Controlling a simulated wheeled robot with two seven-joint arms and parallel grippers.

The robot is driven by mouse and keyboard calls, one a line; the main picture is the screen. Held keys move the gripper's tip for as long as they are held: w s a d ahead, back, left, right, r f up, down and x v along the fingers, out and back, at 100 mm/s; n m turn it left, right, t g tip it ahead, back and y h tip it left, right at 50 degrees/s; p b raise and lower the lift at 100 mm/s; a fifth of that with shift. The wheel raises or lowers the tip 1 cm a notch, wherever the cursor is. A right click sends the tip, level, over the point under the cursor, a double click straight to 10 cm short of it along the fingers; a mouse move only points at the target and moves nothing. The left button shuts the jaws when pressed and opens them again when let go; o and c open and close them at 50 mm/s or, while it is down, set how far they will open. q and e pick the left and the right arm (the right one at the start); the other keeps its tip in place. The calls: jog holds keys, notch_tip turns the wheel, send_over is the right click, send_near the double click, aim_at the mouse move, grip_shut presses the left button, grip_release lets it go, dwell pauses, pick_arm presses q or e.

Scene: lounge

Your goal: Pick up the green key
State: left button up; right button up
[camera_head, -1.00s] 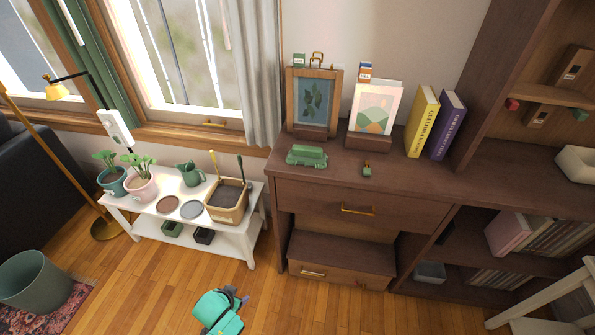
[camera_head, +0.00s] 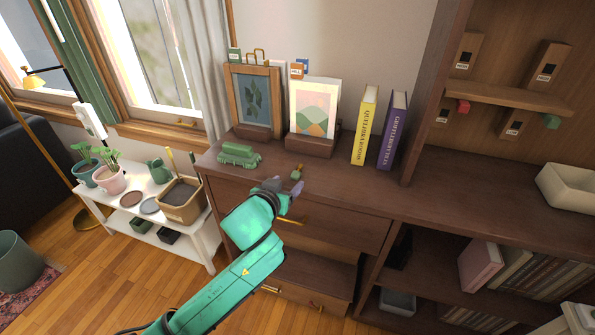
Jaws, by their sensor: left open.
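A small green and brass item (camera_head: 297,172), which looks like the green key, lies on the dark wooden dresser top (camera_head: 335,176) near its front edge. It is too small to make out its exact shape. My left gripper (camera_head: 285,188) is open and empty, in front of and just below the item in the picture, with its teal arm coming up from the lower left. I cannot tell whether a fingertip touches the item or the dresser edge.
A green toy vehicle (camera_head: 239,155) stands left of the item. Two framed pictures (camera_head: 253,103) (camera_head: 314,108) and yellow and purple books (camera_head: 364,125) stand behind. Bare dresser top lies to the right.

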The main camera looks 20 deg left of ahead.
aim_at(294, 176)
pick_arm(q)
jog(key=x, duration=0.5)
jog(key=shift+d+r, duration=0.1)
jog(key=shift+r, duration=0.05)
jog(key=shift+c, duration=0.6)
grip_shut()
